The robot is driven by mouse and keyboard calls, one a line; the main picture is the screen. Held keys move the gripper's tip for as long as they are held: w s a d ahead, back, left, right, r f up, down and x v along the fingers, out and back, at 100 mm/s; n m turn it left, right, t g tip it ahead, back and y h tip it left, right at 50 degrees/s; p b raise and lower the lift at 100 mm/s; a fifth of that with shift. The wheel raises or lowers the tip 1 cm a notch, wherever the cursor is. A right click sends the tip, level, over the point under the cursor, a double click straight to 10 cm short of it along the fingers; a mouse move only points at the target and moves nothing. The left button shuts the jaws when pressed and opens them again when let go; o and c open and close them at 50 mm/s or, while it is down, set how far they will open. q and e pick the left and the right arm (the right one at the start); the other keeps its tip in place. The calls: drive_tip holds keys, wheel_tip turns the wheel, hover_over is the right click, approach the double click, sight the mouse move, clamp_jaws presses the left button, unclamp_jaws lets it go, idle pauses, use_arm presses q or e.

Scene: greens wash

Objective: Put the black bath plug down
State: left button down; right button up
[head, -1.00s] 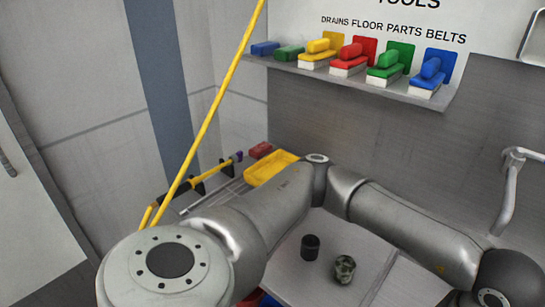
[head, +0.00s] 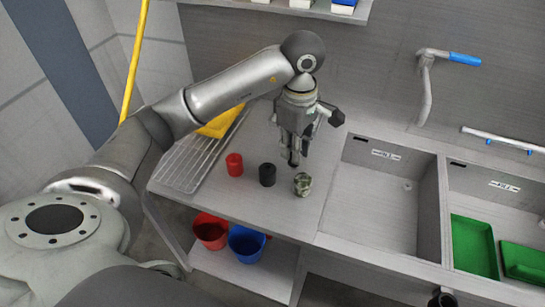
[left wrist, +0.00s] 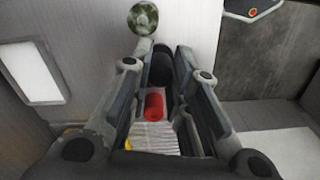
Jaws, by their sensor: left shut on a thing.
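My left gripper (head: 293,152) hangs over the steel counter, left of the sink, fingers pointing down. It is shut on a small dark thing, the black bath plug (head: 293,160), mostly hidden by the fingers. A black cylinder (head: 267,175) stands on the counter just left of the fingertips, and a mottled green cylinder (head: 302,185) stands just in front of them. In the left wrist view, the fingers (left wrist: 165,50) frame dark shapes; I cannot separate the plug from the black cylinder behind. My right gripper is not in view.
A red cylinder (head: 234,165) stands left of the black one. A drying rack (head: 180,165) and yellow tray (head: 218,125) lie farther left. The sink basin (head: 380,205) is empty; green trays (head: 474,245) fill the right one. The counter's front strip (head: 270,218) is clear.

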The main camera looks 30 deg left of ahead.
use_arm(q)
drive_tip(key=w+a+f+p, duration=0.2)
drive_tip(key=a+f, duration=0.1)
drive_tip(key=w+a+f+p, duration=0.2)
drive_tip(key=a+f, duration=0.1)
drive_tip(key=f, duration=0.1)
drive_tip(key=w+a+f+p, duration=0.1)
drive_tip(key=a+f, duration=0.2)
drive_tip(key=shift+w+a+f+p, duration=0.15)
drive_tip(key=shift+w+f+p, duration=0.1)
drive_tip(key=shift+w+p, duration=0.15)
drive_tip(key=shift+f, duration=0.6)
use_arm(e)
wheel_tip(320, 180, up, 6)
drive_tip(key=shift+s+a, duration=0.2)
